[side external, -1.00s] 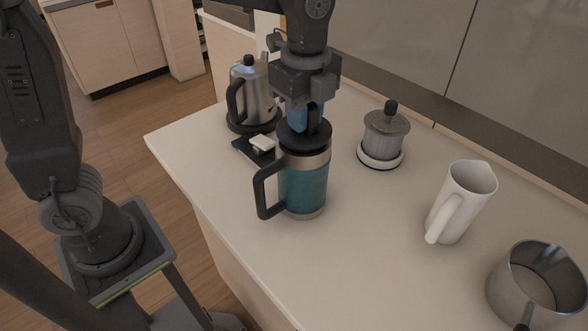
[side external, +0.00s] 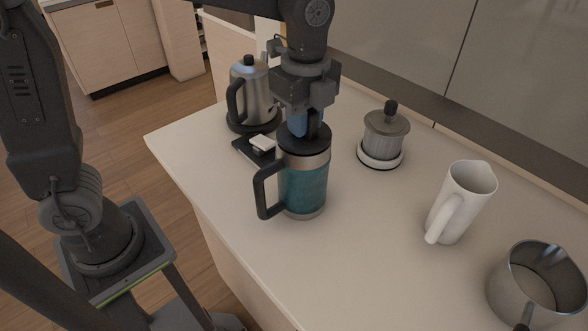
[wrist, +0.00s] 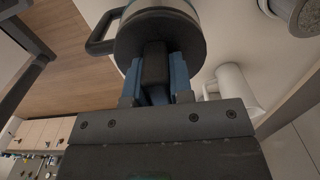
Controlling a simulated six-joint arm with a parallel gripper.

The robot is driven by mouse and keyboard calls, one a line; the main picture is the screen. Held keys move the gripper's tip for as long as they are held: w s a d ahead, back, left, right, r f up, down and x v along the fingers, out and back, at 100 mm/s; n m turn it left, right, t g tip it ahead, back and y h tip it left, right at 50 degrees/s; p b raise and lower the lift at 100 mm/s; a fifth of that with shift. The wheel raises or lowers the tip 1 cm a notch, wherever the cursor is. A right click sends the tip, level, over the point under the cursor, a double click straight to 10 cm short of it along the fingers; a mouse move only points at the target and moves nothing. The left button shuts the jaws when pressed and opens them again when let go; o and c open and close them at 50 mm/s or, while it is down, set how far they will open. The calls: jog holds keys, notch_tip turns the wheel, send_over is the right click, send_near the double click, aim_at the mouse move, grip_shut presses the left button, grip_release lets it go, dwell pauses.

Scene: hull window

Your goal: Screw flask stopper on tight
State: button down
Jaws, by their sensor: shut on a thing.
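The flask (side external: 303,186) is a teal mug with steel bands and a black side handle, standing upright on the counter. Its black round stopper (side external: 304,140) sits on the flask's mouth; I cannot tell how tightly it is seated. My gripper (side external: 307,124) points down from above, with its blue fingers shut on the stopper's raised black grip. In the wrist view my blue fingers (wrist: 157,78) close on both sides of that grip, and the stopper (wrist: 160,32) hides most of the flask.
A steel kettle (side external: 257,92) and a small black scale-like device (side external: 250,150) stand behind the flask. A grey jar with a knobbed lid (side external: 384,133), a white pitcher (side external: 463,203) and a metal pot (side external: 537,291) stand to the right. The counter's front is clear.

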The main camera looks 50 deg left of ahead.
jog(key=shift+f, duration=0.15)
grip_release()
dwell(1.4)
